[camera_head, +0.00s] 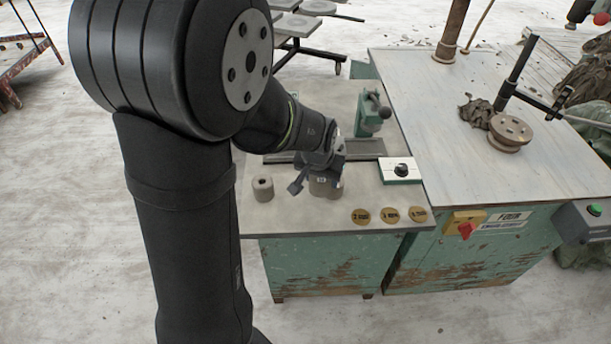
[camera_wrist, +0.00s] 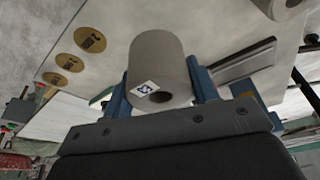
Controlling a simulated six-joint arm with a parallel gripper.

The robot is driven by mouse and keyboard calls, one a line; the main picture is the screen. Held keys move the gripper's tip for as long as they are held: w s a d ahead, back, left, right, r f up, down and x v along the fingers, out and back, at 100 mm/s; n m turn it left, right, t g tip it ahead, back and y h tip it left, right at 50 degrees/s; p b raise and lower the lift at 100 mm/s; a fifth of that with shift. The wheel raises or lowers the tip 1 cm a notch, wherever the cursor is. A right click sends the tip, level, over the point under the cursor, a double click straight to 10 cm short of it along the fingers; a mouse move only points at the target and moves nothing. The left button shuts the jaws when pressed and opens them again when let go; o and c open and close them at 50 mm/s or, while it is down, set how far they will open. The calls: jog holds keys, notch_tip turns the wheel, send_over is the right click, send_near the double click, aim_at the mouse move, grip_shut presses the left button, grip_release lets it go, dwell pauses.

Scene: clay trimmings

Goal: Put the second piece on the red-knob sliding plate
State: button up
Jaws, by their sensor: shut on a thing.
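My gripper (camera_head: 320,183) is shut on a grey clay cylinder (camera_head: 322,190), low over the front of the left bench top. In the wrist view the blue fingers of my gripper (camera_wrist: 160,80) stand on either side of this cylinder (camera_wrist: 158,58); its near end shows a hole and a white label. I cannot tell whether it touches the bench. A second grey cylinder (camera_head: 263,188) stands upright to the left, with a hole in its top; a cylinder also shows at the wrist view's upper edge (camera_wrist: 281,6). I cannot make out a red-knob sliding plate.
Round brass tags (camera_head: 389,215) lie along the bench's front edge. A dark rail (camera_head: 367,148), a green fixture (camera_head: 370,118) and a white plate with a black knob (camera_head: 401,170) stand behind. A yellow box with a red switch (camera_head: 466,230) is on the right cabinet.

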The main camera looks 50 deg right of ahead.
jog(key=s+r, duration=0.2)
jog(key=s, duration=0.1)
jog(key=w+d+r+m+g+y, duration=0.1)
jog(key=w+d+m+g+y, duration=0.1)
jog(key=w+d+m, duration=0.65)
jog(key=w+d+r+m+g+y, duration=0.1)
jog(key=w+d+m+g, duration=0.35)
jog(key=d+m, duration=0.75)
jog(key=shift+m+t, duration=0.85)
jog(key=shift+m, duration=0.1)
jog(key=f, duration=0.3)
jog(key=w+a+f, duration=0.1)
jog(key=f, duration=0.5)
jog(key=shift+w+a+f, duration=0.15)
jog(key=shift+w+a, duration=0.15)
jog(key=shift+f, duration=0.15)
jog(key=o, duration=1.2)
jog(key=shift+c, duration=0.2)
